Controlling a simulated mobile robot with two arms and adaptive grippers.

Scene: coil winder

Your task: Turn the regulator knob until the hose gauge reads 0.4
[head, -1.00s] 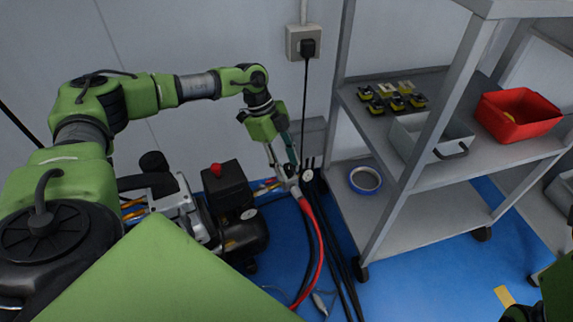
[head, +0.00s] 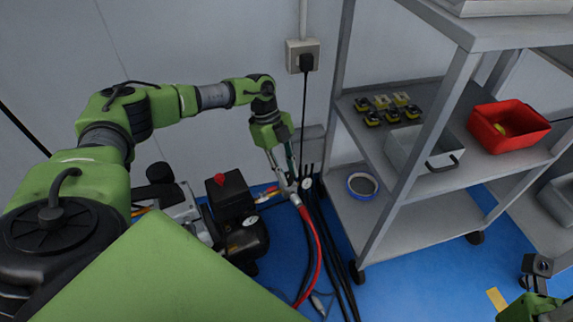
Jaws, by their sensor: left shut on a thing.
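A black compressor (head: 243,238) with a red-topped box (head: 231,190) stands left of the gripper. Dark cables run down the blue floor. A grey shelf (head: 428,181) on the right holds a red bin (head: 508,133) and a grey bin; a blue-rimmed roll (head: 363,185) lies low.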

